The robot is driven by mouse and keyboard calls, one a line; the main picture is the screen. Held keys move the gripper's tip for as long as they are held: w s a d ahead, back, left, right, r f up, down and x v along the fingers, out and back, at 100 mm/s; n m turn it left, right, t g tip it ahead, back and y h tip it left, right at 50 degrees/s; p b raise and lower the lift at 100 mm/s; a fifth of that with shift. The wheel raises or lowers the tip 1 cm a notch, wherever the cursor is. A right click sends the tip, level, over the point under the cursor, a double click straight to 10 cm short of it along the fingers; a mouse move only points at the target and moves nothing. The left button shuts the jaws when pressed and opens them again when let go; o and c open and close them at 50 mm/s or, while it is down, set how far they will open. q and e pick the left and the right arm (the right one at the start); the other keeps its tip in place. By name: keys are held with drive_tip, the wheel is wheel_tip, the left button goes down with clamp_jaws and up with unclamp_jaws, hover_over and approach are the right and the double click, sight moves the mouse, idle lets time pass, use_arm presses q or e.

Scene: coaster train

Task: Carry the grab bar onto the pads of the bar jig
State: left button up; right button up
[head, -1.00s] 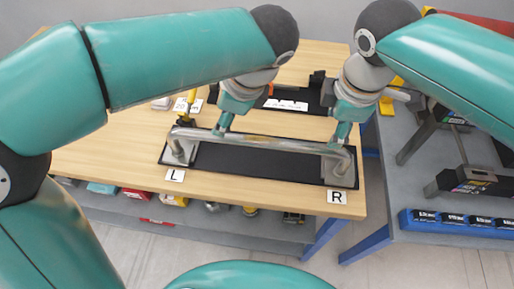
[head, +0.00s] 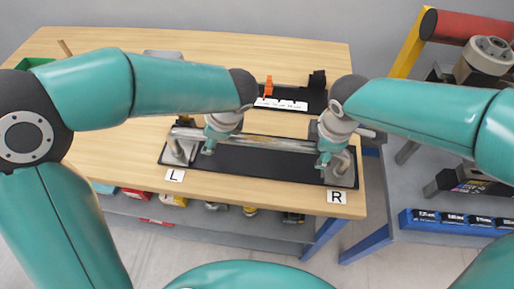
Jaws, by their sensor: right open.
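The grab bar (head: 265,142) is a grey metal tube lying left to right above the black bar jig (head: 262,162). Its ends are at the jig's left and right end supports; whether it touches the pads is hard to see. My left gripper (head: 208,149) is at the bar's left part, overlapping it in the picture; its finger gap is not clear. My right gripper (head: 322,161) is open at the bar's right part, covering some of the bar and the right support. Contact with the bar cannot be told.
Label cards L (head: 174,175) and R (head: 336,197) lie at the table's front edge. A black tray (head: 290,97) with white cards and an orange item stands behind the jig. A grey side table (head: 410,215) with a blue rack is at the right. The wooden table (head: 235,50) is clear at the back.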

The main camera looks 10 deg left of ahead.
use_arm(q)
drive_tip(key=shift+c, duration=0.4)
use_arm(e)
drive_tip(key=shift+c, duration=0.4)
use_arm(q)
clamp_jaws()
use_arm(e)
clamp_jaws()
